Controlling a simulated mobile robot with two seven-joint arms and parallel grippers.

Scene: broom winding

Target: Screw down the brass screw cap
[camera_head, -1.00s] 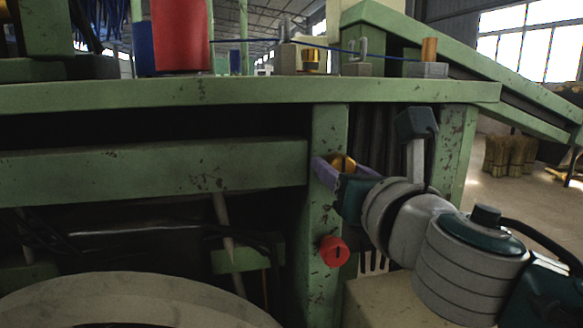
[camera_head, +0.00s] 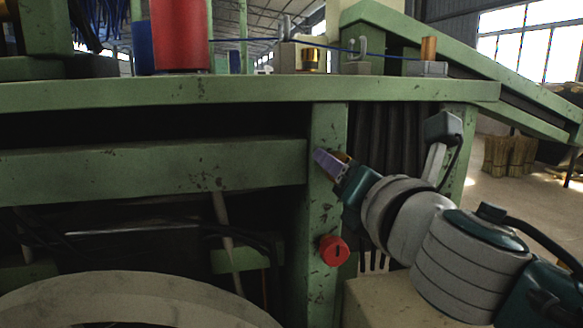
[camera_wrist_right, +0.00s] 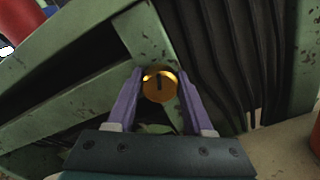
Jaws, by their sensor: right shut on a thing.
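The brass screw cap (camera_wrist_right: 160,85) is a round golden disc with a dark slot, on the green post in the right wrist view. My right gripper (camera_wrist_right: 160,92) has its two purple fingers on either side of the cap and is shut on it. In the head view my right gripper (camera_head: 329,160) is at the upper part of the green post (camera_head: 322,205). There its fingers hide most of the cap. My left gripper is not in view.
A red knob (camera_head: 334,250) with a dark slot sits lower on the same post. A green crossbeam (camera_head: 150,165) runs left of the post, and the green table edge (camera_head: 250,92) lies above. A large pale ring (camera_head: 140,290) is at lower left.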

